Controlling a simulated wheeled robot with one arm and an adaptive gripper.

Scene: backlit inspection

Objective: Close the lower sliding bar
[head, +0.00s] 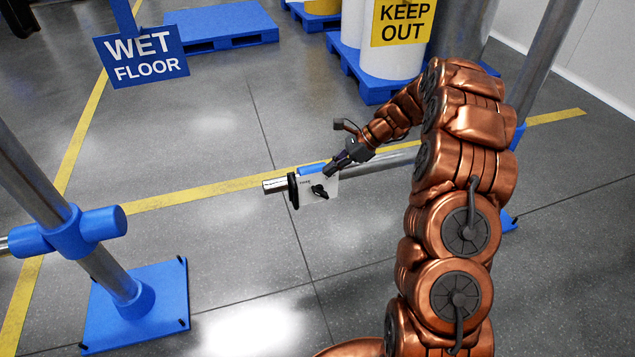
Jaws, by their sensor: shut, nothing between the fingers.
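The lower sliding bar (390,160) is a silver tube running level from the right post toward the left. Its free end (274,185) stops in the air, with a wide gap to the blue collar (90,232) on the left post. Near that end, the bar carries a black disc (293,191), a blue sleeve (313,169) and a white plate (318,190) with a black knob (320,191). My gripper (331,169) is shut at the plate's upper right, by the blue sleeve. I cannot tell whether it touches. My arm hides the bar's right part.
The left post (30,175) stands on a blue base plate (138,305). A blue WET FLOOR sign (141,57) hangs beyond it. Blue pallets (222,27) and white drums with a yellow KEEP OUT sign (402,22) stand behind. The floor between post and bar end is clear.

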